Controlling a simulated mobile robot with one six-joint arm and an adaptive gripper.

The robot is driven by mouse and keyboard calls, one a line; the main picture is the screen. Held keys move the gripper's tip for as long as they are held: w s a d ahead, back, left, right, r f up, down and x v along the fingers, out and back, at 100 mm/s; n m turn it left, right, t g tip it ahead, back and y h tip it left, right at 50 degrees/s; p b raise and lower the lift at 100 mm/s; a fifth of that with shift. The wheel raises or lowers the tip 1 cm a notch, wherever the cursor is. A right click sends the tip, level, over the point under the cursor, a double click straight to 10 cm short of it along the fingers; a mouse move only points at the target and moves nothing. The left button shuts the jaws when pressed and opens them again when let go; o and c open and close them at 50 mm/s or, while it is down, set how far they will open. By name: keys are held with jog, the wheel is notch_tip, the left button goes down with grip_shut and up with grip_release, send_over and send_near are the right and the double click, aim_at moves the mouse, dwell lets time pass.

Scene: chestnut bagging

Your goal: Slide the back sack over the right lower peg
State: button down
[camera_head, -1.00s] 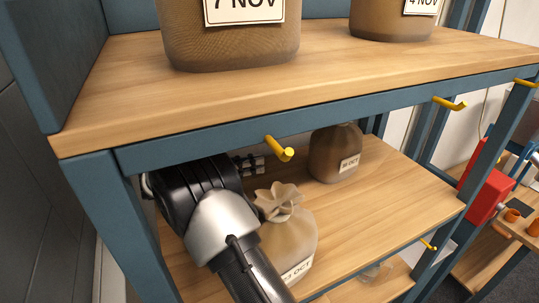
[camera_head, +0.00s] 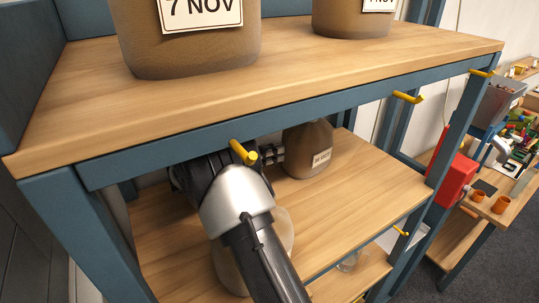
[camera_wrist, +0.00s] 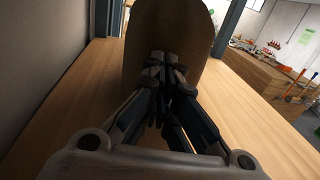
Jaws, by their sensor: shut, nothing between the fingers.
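The back sack (camera_head: 308,152) is brown with a small pale label and stands on the lower shelf. The upper shelf's front beam hides its top. In the wrist view the sack (camera_wrist: 165,25) fills the middle, straight beyond the fingers. My gripper (camera_head: 276,153) reaches under the upper shelf, just left of the sack. It also shows in the wrist view (camera_wrist: 166,68), shut and empty, with its tips close to the sack; I cannot tell whether they touch. The right lower peg (camera_head: 401,231) is yellow and bare, on the lower shelf's front edge.
A paler front sack (camera_head: 284,236) stands mostly hidden behind my arm. Yellow upper pegs (camera_head: 243,152) and (camera_head: 408,97) stick out from the blue beam. Two labelled sacks stand on the upper shelf (camera_head: 280,70). The lower shelf's right part (camera_head: 375,185) is clear.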

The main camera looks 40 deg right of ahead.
jog(key=p+x, duration=0.1)
jog(key=x, duration=0.7)
jog(key=shift+d+p, duration=0.2)
jog(key=shift+p, duration=0.1)
jog(key=shift+a, duration=0.1)
jog(key=v, duration=1.4)
jog(key=shift+b, duration=0.35)
jog(key=shift+s, duration=0.1)
